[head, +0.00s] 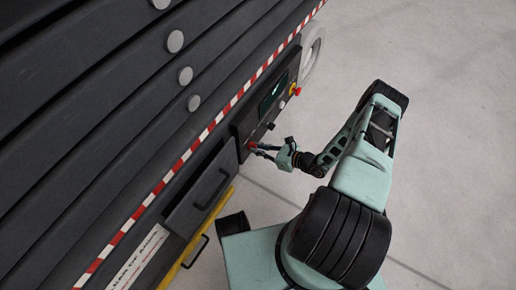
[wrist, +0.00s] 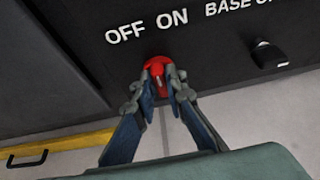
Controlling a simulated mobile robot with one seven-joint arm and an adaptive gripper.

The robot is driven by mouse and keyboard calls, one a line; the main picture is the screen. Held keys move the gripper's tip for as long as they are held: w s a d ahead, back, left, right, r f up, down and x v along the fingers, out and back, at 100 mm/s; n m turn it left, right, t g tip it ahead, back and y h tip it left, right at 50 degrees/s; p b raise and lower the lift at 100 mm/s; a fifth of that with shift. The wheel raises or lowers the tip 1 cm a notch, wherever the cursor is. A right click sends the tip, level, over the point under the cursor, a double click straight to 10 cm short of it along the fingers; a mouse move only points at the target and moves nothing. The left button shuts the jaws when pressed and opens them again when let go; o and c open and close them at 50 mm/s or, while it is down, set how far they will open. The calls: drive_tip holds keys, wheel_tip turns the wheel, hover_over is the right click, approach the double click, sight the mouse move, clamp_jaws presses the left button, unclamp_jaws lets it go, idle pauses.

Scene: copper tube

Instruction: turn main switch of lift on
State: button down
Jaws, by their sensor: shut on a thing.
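The main switch is a red rotary knob (wrist: 157,67) on the lift's dark panel, below the white OFF and ON labels (wrist: 146,26). In the head view the red switch (head: 251,145) shows small at the tips of my gripper. My gripper (wrist: 161,85) has its two fingers on either side of the knob and is shut on it. My gripper also shows in the head view (head: 262,149), reaching left to the panel. The fingers hide part of the knob's sides, and I cannot tell exactly which label it points to.
A black key switch (wrist: 268,55) sits right of the knob under a BASE label. In the head view a red emergency button (head: 296,91) and a dark screen (head: 272,93) are farther up the panel. A drawer with a handle (head: 211,190) is nearer. Grey floor lies open at right.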

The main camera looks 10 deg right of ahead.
drive_tip(key=m+g+y, duration=0.1)
drive_tip(key=m, duration=0.1)
drive_tip(key=m+g+y, duration=0.1)
drive_tip(key=m+y, duration=0.1)
drive_tip(key=m, duration=0.1)
drive_tip(key=m+g+y, duration=0.1)
drive_tip(key=m, duration=0.2)
drive_tip(key=shift+w+d+f+y, duration=0.3)
drive_tip(key=shift+d+y, duration=0.05)
drive_tip(key=shift+y, duration=0.05)
idle(0.5)
drive_tip(key=shift+m, duration=0.3)
drive_tip(key=c, duration=2)
unclamp_jaws()
drive_tip(key=shift+o, duration=0.2)
drive_tip(key=shift+d, duration=0.15)
drive_tip(key=v, duration=1.2)
